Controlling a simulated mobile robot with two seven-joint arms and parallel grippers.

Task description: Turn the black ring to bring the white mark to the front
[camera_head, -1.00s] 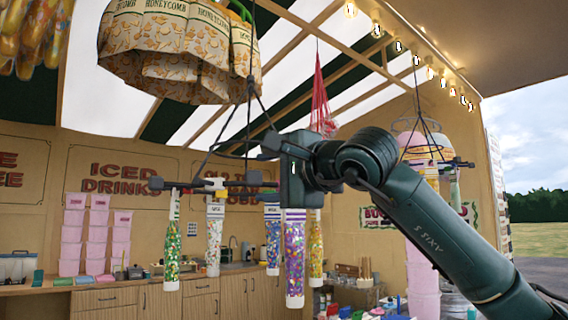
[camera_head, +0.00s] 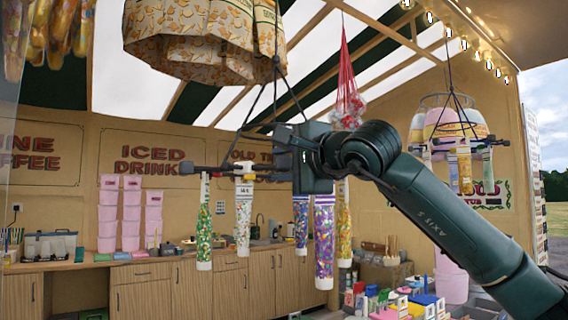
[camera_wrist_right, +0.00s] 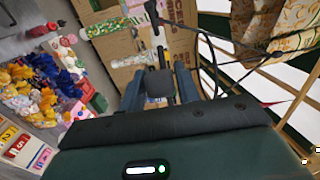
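The black ring (camera_head: 222,170) hangs on dark cords under the honeycomb-bag cluster, with sweet-filled tubes hanging below it. Its left end has a black knob. I make out no white mark on it; much of it is hidden behind my right gripper (camera_head: 293,155), which is at the ring's near side. In the right wrist view, the fingers of my right gripper (camera_wrist_right: 161,66) stand either side of a black block (camera_wrist_right: 160,85) at the end of a ring rod. Whether they press on it I cannot tell. My left gripper is not in view.
Clear tubes of coloured sweets (camera_head: 324,240) hang close below my right gripper. Honeycomb bags (camera_head: 205,45) hang above. Another hanging carousel (camera_head: 455,125) is at right. A wooden counter (camera_head: 140,290) with pink tubs (camera_head: 108,215) runs along the back.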

